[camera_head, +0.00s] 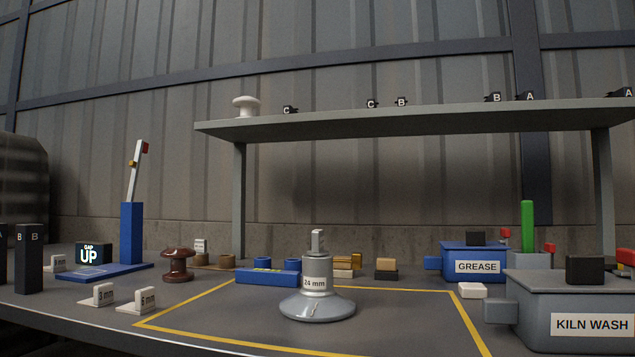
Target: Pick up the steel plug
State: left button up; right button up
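A grey metallic piece (317,290) stands upright in the yellow-outlined area at the front middle of the table. It has a wide round base, a cylinder labelled "24 mm" and a narrow upright tab (317,240) on top. It looks like steel, but I cannot tell for certain whether the steel plug is this whole piece or only its top part. Nothing touches it from above. Neither of my grippers is in view.
A grey KILN WASH box (545,290) and blue GREASE box (459,250) stand right. A blue block (268,276) lies close behind the grey piece. A brown insulator (177,265) and blue post (131,232) stand left. A raised shelf (420,117) spans the back.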

aim_at(318, 239)
jog(key=u, duration=1.35)
jog(key=k+l+u, duration=0.15)
jog(key=l, duration=0.2)
jog(key=k+l+u, duration=0.1)
jog(key=l, duration=0.25)
jog(key=k+l+u, duration=0.15)
jog(key=l, duration=0.15)
